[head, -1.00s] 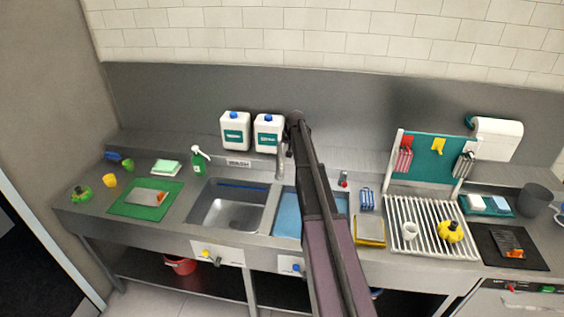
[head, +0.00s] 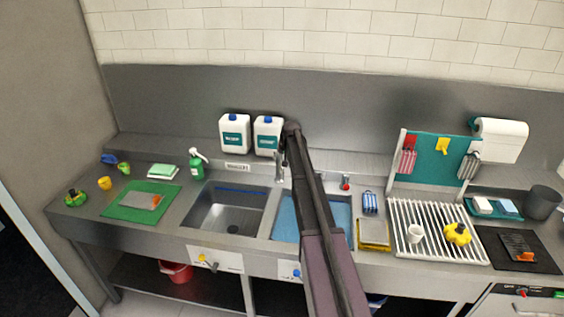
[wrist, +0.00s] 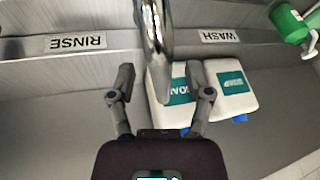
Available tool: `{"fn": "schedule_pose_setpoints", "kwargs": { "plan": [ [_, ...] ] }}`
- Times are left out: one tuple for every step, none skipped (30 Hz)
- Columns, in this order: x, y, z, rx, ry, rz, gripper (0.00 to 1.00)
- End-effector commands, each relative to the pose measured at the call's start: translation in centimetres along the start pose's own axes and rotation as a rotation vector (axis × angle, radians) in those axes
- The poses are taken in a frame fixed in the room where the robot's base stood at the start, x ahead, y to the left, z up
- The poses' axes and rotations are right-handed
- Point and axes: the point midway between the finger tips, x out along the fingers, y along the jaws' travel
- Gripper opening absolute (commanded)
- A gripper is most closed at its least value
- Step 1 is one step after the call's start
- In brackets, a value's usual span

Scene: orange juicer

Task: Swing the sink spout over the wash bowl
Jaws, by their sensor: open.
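The chrome sink spout (head: 279,167) stands behind the divider between two basins, partly hidden by my arm. The empty steel wash bowl (head: 228,212) is on the left, below the WASH label. The right basin (head: 285,220) shows blue inside and is partly covered by my arm. In the wrist view the spout (wrist: 155,45) comes down from the top edge, between and beyond the two fingers of my gripper (wrist: 160,72). The fingers are spread wide, with gaps on both sides of the spout and no visible contact. In the head view my fingers are hard to make out.
Two white jugs (head: 235,134) stand on the ledge behind the spout, close to my gripper. A green soap bottle (head: 197,166) stands left of them. A drying rack (head: 400,240) and a tool board (head: 436,160) are on the right. RINSE (wrist: 76,42) and WASH (wrist: 219,36) labels flank the spout.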

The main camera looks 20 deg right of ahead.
Motion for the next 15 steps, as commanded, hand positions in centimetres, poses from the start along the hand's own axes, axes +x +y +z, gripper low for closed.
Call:
{"fn": "schedule_pose_setpoints", "kwargs": {
  "plan": [
    [0.19, 0.01, 0.01, 0.0, 0.0, 0.0, 0.65],
    [0.21, 0.0, 0.01, 0.0, 0.0, 0.0, 0.65],
    [0.22, 0.0, 0.0, 0.0, 0.0, 0.0, 0.65],
    [0.23, 0.0, -0.01, 0.0, 0.0, 0.0, 0.65],
    [0.22, -0.01, -0.01, 0.0, 0.0, 0.0, 0.65],
    [0.21, -0.01, -0.01, 0.0, 0.0, 0.0, 0.65],
    [0.2, -0.01, -0.01, 0.0, 0.0, 0.0, 0.65],
    [0.19, -0.01, -0.01, 0.0, 0.0, 0.0, 0.65],
    [0.19, -0.01, -0.01, 0.0, 0.0, 0.0, 0.65],
    [0.19, -0.01, -0.01, 0.0, 0.0, 0.0, 0.65],
    [0.19, 0.0, -0.01, 0.0, 0.0, 0.0, 0.65],
    [0.19, 0.0, -0.01, 0.0, 0.0, 0.0, 0.59],
    [0.19, 0.0, -0.01, 0.0, 0.0, 0.0, 0.5],
    [0.19, 0.0, -0.01, 0.0, 0.0, 0.0, 0.41],
    [0.19, 0.01, -0.01, 0.0, 0.0, 0.0, 0.29]
  ]
}}
